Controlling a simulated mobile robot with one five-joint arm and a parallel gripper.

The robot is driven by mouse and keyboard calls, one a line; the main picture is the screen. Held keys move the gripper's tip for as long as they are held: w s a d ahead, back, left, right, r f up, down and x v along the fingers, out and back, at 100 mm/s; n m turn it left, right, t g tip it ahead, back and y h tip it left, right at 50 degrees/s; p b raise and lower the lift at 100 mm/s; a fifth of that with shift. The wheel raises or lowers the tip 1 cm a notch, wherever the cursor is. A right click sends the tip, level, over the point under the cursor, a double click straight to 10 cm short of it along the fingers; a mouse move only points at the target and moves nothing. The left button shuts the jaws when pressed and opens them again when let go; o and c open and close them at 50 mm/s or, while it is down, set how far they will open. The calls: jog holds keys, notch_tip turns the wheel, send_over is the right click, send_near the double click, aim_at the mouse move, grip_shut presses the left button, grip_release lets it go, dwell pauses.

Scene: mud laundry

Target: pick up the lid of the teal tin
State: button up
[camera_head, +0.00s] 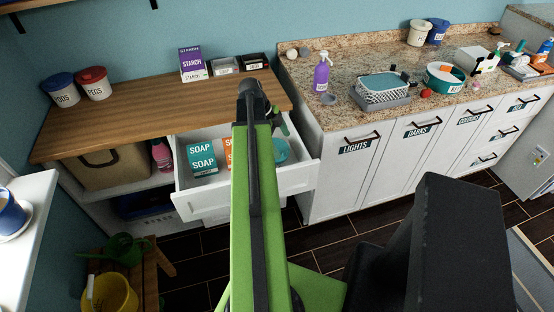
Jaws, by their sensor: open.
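A round teal tin (445,77) with a white label stands on the granite counter at the right, with an orange item showing at its top. A round teal piece (281,150) lies in the open white drawer, partly hidden behind my arm; I cannot tell whether it is a lid or another tin. My gripper (281,124) shows only in part at the end of my green arm, above the drawer's right side. It is open, and I see nothing held in it.
The open drawer (300,178) also holds teal and orange soap boxes (202,158). The wooden top (150,108) has free room in front of the starch box (192,64).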

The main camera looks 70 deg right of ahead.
aim_at(285, 149)
jog(key=b+x, duration=0.5)
jog(key=shift+f, duration=0.2)
jog(key=shift+r, duration=0.2)
grip_shut()
